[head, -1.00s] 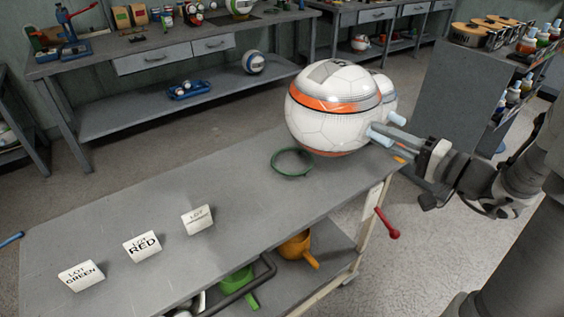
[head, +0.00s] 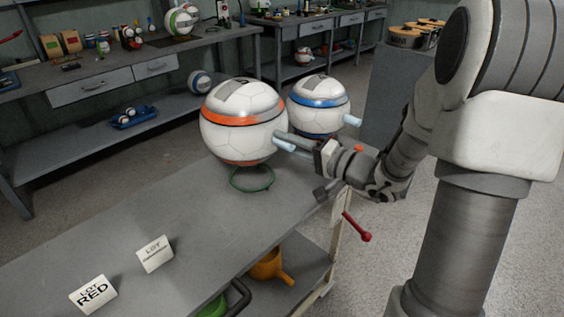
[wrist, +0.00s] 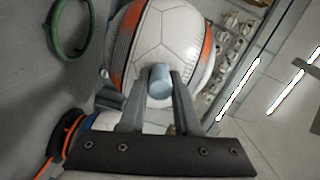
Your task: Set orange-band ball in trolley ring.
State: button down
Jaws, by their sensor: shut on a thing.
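The orange-band ball (head: 240,135) is white with an orange stripe and a grey patch on top. A pale blue peg (wrist: 160,80) sticks out of its side. My gripper (head: 290,143) is shut on this peg, one finger on each side in the wrist view (wrist: 158,92). The green ring (head: 252,187) lies on the grey trolley top (head: 190,205). In the head view the ball's underside overlaps the ring's far edge. In the wrist view the ring (wrist: 82,45) shows apart, left of the ball. The ball's exact height over the trolley is unclear.
A blue-band ball (head: 318,115) stands close behind, to the right. Lot cards (head: 155,254) stand on the trolley's near left part, with clear surface between. A red handle (head: 357,227) juts from the trolley's right side. Workbenches (head: 110,85) stand behind.

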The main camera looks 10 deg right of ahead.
aim_at(273, 153)
jog(key=shift+w+a+f, duration=0.3)
jog(key=shift+w+a, duration=0.05)
jog(key=shift+w, duration=0.05)
jog(key=shift+f+b, duration=0.6)
jog(key=shift+f, duration=1.35)
jog(key=shift+f+b, duration=0.4)
jog(key=shift+b, duration=0.3)
jog(key=c, duration=0.6)
grip_release()
